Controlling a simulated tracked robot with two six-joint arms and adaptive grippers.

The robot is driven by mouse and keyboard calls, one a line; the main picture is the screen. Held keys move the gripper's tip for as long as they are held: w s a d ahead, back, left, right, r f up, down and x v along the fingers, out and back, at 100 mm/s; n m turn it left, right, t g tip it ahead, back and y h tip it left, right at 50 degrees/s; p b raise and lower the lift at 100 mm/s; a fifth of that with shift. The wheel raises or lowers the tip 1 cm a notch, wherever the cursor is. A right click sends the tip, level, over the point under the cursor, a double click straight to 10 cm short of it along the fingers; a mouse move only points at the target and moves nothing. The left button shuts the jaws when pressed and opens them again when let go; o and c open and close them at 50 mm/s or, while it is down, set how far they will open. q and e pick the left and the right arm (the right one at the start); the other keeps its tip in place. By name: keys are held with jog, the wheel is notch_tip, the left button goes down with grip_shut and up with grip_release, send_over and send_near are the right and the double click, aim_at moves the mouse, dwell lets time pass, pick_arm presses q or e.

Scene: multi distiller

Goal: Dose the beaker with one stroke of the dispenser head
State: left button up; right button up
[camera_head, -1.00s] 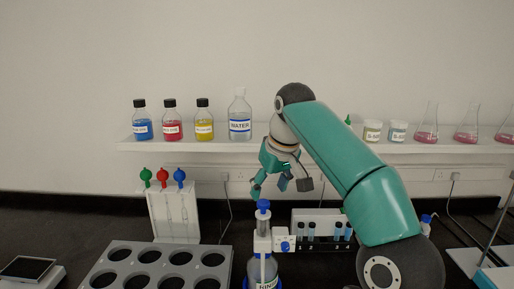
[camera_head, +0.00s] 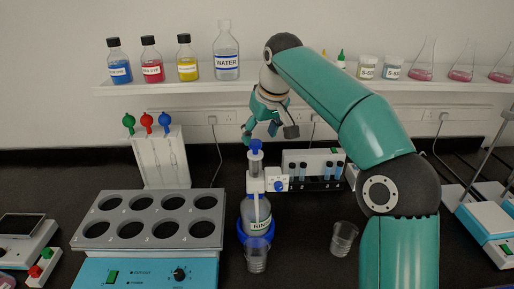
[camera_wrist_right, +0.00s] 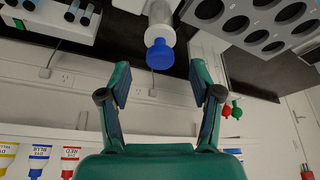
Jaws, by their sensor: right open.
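The dispenser bottle (camera_head: 256,208) stands on the bench with a white pump body and a blue dispenser head (camera_head: 255,145) on top. A blue collar rings its lower part. A clear beaker (camera_head: 256,260) stands directly in front of the bottle, overlapping its base in the head view. My right gripper (camera_head: 267,130) is open and empty, just above and behind the blue head in the picture. In the right wrist view the blue head (camera_wrist_right: 160,53) shows ahead of my open fingers (camera_wrist_right: 161,88), roughly centred between them and apart from both. My left gripper is out of view.
Another clear beaker (camera_head: 344,237) stands right of the bottle, near my right arm. A grey block with round holes (camera_head: 150,222) sits left on a blue heater. A vial rack (camera_head: 313,182) and pipette stand (camera_head: 160,165) are behind. The shelf (camera_head: 300,84) holds bottles and flasks.

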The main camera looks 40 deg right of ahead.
aim_at(257, 143)
jog(key=shift+x, duration=2.6)
jog(key=shift+s, duration=0.1)
jog(key=c, duration=1.2)
jog(key=shift+r, duration=0.2)
jog(key=shift+r+p, duration=1)
jog(key=shift+p, duration=0.2)
jog(key=shift+r, duration=0.8)
